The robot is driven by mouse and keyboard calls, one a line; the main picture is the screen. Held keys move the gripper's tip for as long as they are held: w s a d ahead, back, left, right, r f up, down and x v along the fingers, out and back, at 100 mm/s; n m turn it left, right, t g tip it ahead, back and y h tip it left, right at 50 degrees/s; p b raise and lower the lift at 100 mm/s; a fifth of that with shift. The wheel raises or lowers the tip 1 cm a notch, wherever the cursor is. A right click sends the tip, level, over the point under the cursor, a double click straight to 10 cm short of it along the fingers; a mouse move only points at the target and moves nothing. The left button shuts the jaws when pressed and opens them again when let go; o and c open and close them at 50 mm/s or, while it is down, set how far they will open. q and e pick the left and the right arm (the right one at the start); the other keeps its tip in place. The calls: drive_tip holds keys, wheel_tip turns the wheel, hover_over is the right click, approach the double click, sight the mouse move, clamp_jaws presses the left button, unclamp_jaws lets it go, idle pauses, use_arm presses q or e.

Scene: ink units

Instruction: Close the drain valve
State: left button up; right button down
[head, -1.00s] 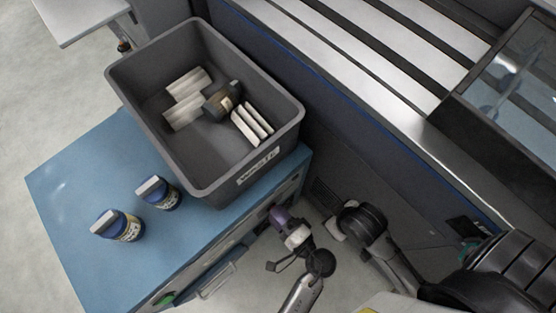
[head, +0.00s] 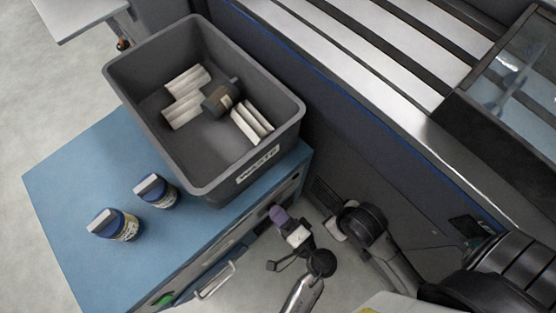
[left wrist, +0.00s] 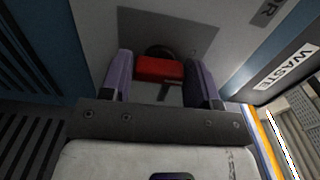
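The red drain valve handle (left wrist: 157,69) shows in the left wrist view, lying crosswise in front of a dark round fitting in a recess of the cabinet's side. My left gripper (left wrist: 160,78) has its two purple fingers wide apart, one on each side of the handle. Whether the fingers touch it cannot be told. In the head view my left gripper (head: 284,217) is low beside the blue cabinet's (head: 75,205) right side, below the bin's corner. The valve is hidden there. My right gripper is not discernible.
A grey waste bin (head: 205,187) stands on the cabinet, holding white blocks and a dark bottle (head: 222,98). A cabinet handle (head: 216,281) sticks out near my left arm. A large machine stands at the right.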

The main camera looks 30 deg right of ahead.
use_arm(q)
drive_tip(key=o, duration=0.3)
drive_tip(key=shift+o, duration=0.2)
drive_tip(key=s+d+p, duration=0.2)
drive_tip(key=s+p, duration=0.2)
drive_tip(key=s, duration=0.9)
drive_tip(key=shift+s+d+p, duration=0.35)
drive_tip(key=shift+d, duration=0.05)
